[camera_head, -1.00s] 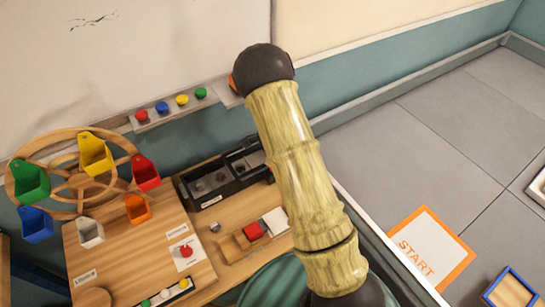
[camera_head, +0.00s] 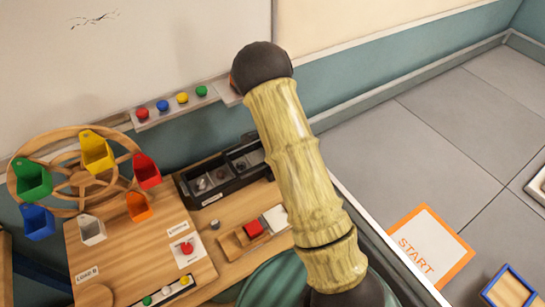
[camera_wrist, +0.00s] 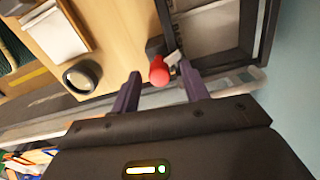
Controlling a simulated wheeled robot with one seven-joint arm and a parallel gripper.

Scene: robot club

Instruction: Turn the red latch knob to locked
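A red knob (camera_wrist: 158,72) shows in the wrist view, with a small grey bar beside it. My gripper (camera_wrist: 160,69) is open, with one dark purple finger on each side of the knob; the fingers look apart from it, though contact is hard to judge. In the head view my gripper is hidden, and my arm covers part of the table's right side. Another red knob (camera_head: 187,248) sits on a white plate on the wooden board in the head view. I cannot read a locked mark at the knob in the wrist view.
A black tray (camera_head: 180,186) stands at the table's back, close to the knob in the wrist view (camera_wrist: 263,30). A round metal-rimmed piece (camera_wrist: 80,77) is left of the fingers. A wooden wheel (camera_head: 75,212) with coloured buckets stands at left. Open floor (camera_head: 440,130) lies right.

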